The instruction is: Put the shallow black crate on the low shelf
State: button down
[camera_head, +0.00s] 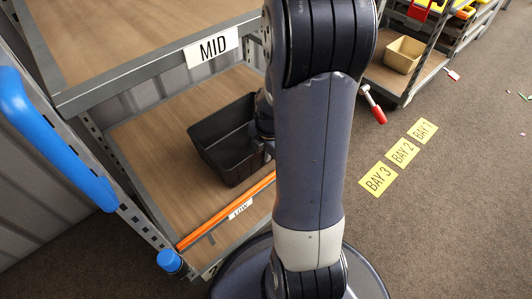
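The black crate (223,146) is at the low shelf (152,150), below the mid shelf. It looks upright and empty, with its right end partly hidden behind my arm. I cannot tell whether its base rests fully on the board or is slightly above it. My gripper (265,143) is at the crate's right side, mostly hidden behind my own arm. Whether its fingers are closed on the crate's wall does not show. The low shelf has an orange front strip (226,212) and a white label.
The mid shelf (130,35), marked MID, overhangs the low shelf. A blue padded post (52,135) stands at the left. A rack with a tan bin (403,54) is at the back right, a red-handled tool (374,106) near it. Floor with yellow bay signs (402,152) is open.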

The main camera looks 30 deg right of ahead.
jog(key=shift+f, duration=0.2)
jog(key=c, duration=1.6)
grip_release()
jog(key=shift+r, duration=0.1)
jog(key=shift+c, duration=0.2)
notch_tip(320, 180, up, 12)
jog(key=s+p, duration=0.1)
jog(key=p, duration=0.3)
jog(key=shift+r+p, duration=0.15)
jog(key=shift+p, duration=0.2)
jog(key=shift+s+d, duration=0.1)
